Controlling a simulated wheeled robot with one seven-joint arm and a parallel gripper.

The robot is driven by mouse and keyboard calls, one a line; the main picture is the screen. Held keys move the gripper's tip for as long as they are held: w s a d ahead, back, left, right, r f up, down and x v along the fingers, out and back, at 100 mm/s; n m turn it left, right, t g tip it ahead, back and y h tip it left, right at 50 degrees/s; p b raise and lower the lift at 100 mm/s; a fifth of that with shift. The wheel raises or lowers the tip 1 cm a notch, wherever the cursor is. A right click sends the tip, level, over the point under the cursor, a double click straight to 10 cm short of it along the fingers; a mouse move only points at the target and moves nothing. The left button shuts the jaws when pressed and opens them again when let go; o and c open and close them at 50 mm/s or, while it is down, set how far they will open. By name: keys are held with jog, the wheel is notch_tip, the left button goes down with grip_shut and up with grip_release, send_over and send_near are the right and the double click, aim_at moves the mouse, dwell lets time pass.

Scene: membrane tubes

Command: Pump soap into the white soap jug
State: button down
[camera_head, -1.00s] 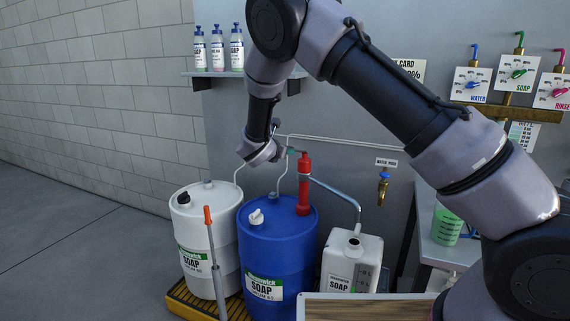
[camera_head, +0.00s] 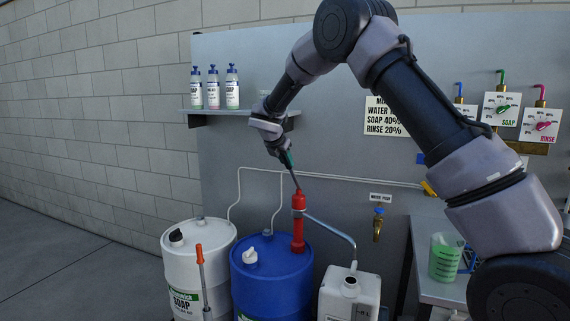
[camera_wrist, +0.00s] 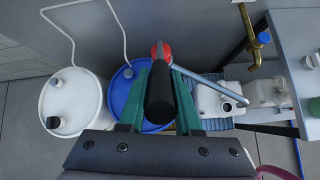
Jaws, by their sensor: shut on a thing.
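The red pump (camera_head: 298,230) stands on top of the blue drum (camera_head: 270,285). My gripper (camera_head: 287,160) is above it, its green fingers shut on the dark pump handle (camera_wrist: 160,92), which fills the space between the fingers in the wrist view. In the head view a thin tilted rod runs from the pump top up to my gripper. The pump's grey spout pipe (camera_head: 335,232) bends down to the mouth of the white soap jug (camera_head: 347,300), which also shows in the wrist view (camera_wrist: 212,104). No soap flow is visible, and the jug's inside is hidden.
A white soap drum (camera_head: 195,260) stands left of the blue one, with an orange-topped rod (camera_head: 201,262) in front. A brass water tap (camera_head: 378,228) is on the wall at right. A green-filled beaker (camera_head: 446,257) stands on the side bench. A bottle shelf (camera_head: 225,111) is behind.

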jog(key=shift+r, duration=0.1)
jog(key=c, duration=0.6)
grip_release()
jog(key=v, duration=1)
jog(key=shift+s+r, duration=0.2)
jog(key=shift+s, duration=0.1)
jog(key=shift+a, duration=0.1)
